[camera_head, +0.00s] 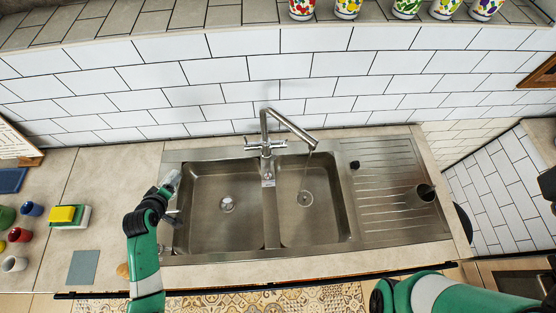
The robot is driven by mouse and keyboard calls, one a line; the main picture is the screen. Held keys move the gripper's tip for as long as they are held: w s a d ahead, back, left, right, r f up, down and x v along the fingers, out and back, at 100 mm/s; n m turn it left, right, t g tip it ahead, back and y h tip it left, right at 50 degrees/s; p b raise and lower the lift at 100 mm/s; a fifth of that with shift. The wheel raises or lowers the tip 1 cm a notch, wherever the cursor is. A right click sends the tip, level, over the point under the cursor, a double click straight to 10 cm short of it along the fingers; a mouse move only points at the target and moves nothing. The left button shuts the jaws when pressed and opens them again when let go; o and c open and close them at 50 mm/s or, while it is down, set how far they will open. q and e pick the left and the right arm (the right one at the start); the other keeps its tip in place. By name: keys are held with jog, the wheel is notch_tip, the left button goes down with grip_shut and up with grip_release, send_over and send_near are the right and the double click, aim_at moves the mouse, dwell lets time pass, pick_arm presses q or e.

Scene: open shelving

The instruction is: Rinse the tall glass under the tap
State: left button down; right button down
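The tall glass (171,180) is a small clear, greyish shape at the left rim of the left basin. My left gripper (166,193) is at its lower end and appears shut on it; the fingers are partly hidden by the wrist. The metal tap (265,140) stands behind the divider between the two basins. Its spout points over the right basin (318,225), and a thin stream of water (306,170) seems to fall from it near the drain. The glass is well left of the stream. My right arm shows at the lower right, but its gripper does not.
The left basin (215,235) is empty. A ribbed drainboard (385,215) lies right of the basins, with a dark round item at its right side. A yellow sponge (63,214), several small cups and a grey square (83,267) lie on the left counter. Patterned pots line the ledge above.

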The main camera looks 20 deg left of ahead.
jog(key=shift+r, duration=0.1)
dwell(0.5)
jog(key=shift+r+p, duration=0.3)
jog(key=shift+p, duration=0.05)
dwell(0.3)
jog(key=shift+f, duration=0.1)
dwell(0.6)
jog(key=shift+r+p, duration=0.3)
jog(key=shift+r, duration=0.05)
jog(key=shift+f, duration=0.15)
dwell(0.5)
dwell(0.3)
